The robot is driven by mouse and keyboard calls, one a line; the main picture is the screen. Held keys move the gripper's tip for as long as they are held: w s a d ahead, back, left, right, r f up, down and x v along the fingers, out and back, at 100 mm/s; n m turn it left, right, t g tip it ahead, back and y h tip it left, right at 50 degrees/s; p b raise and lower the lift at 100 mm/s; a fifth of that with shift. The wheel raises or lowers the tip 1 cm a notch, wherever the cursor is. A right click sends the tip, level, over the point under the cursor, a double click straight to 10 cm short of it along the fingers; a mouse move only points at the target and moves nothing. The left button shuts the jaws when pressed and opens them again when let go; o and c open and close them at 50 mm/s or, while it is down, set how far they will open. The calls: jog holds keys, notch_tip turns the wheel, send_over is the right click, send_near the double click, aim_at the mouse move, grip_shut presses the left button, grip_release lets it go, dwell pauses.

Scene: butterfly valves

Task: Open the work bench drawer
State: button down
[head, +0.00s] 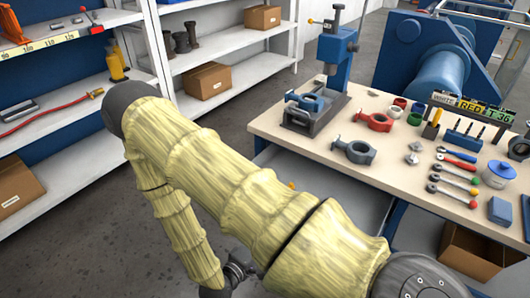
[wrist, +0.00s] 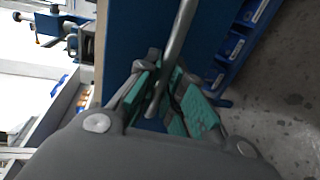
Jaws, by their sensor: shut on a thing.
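The work bench (head: 320,140) stands at the right in the head view. Its drawer (head: 325,180) is pulled out below the top, with the pale inside and a small orange thing showing; my arm covers its front. In the wrist view the open drawer (wrist: 45,125) lies at the left with some small things in it, beside its blue front (wrist: 122,45). A grey bar handle (wrist: 178,35) runs along the blue front. My gripper (wrist: 168,88) has its green-padded fingers closed around this handle. In the head view the gripper is mostly hidden by my arm.
On the bench top lie a blue press (head: 335,50), a small vise, red and grey valve bodies and several hand tools. White shelves (head: 225,50) stand behind at the left. A cardboard box (head: 470,250) sits under the bench. Blue bins (wrist: 235,45) show at the wrist view's right.

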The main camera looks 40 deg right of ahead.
jog(key=c, duration=1.5)
grip_release()
jog(key=shift+c, duration=0.2)
jog(key=shift+a, duration=0.15)
jog(key=v, duration=1.1)
jog(key=shift+a, duration=0.4)
jog(key=shift+r, duration=0.1)
